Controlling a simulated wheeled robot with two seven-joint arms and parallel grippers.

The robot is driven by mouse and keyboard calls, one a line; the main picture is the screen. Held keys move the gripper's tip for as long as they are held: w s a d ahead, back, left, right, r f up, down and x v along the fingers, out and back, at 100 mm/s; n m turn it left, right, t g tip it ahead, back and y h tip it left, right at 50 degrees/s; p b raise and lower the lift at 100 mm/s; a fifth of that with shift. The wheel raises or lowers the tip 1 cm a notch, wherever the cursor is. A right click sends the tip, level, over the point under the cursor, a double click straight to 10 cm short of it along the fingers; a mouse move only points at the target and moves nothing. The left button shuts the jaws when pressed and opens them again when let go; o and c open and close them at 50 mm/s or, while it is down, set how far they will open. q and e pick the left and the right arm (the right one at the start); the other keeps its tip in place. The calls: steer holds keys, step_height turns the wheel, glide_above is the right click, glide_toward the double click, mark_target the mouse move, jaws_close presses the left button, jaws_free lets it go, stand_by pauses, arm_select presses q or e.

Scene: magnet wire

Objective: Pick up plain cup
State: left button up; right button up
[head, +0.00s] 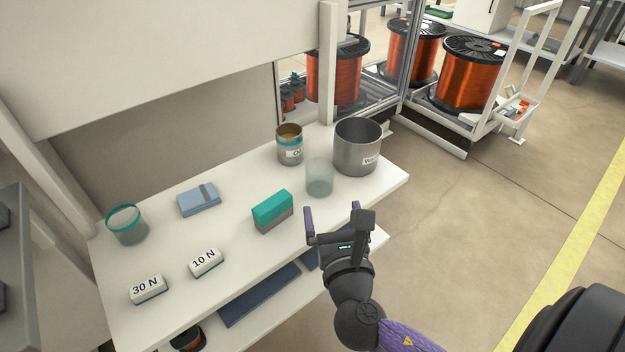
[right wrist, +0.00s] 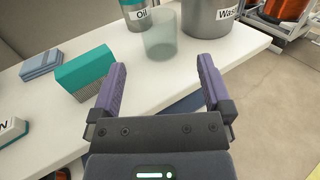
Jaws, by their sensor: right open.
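The plain cup (head: 319,178) is a clear, greenish cup without a coloured rim, standing upright on the white table. It also shows in the right wrist view (right wrist: 161,42), ahead of the fingers. A second clear cup (head: 127,226) with a teal rim stands at the table's left end. My right gripper (head: 336,222) is open and empty near the table's front edge, on the near side of the plain cup and apart from it. In the right wrist view my right gripper (right wrist: 162,85) has both fingers spread with nothing between them. My left gripper is not in view.
Behind the plain cup stand an oil can (head: 289,145) and a grey waste bin (head: 357,147). A teal and grey block (head: 272,212) lies to its left. Further left are a blue cloth (head: 199,200) and blocks marked 10 N (head: 206,263) and 30 N (head: 148,289).

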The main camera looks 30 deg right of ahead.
mark_target(322, 181)
steer(key=b+x, duration=0.1)
steer(key=x, duration=0.2)
steer(key=b+x, duration=0.1)
steer(key=x, duration=0.2)
steer(key=b+x, duration=0.2)
steer(key=x, duration=0.1)
steer(key=shift+w+f, duration=0.4)
steer(key=shift+w, duration=0.05)
steer(key=shift+w+r, duration=0.1)
steer(key=shift+w, duration=0.05)
steer(key=shift+r, duration=0.1)
steer(key=c, duration=1.2)
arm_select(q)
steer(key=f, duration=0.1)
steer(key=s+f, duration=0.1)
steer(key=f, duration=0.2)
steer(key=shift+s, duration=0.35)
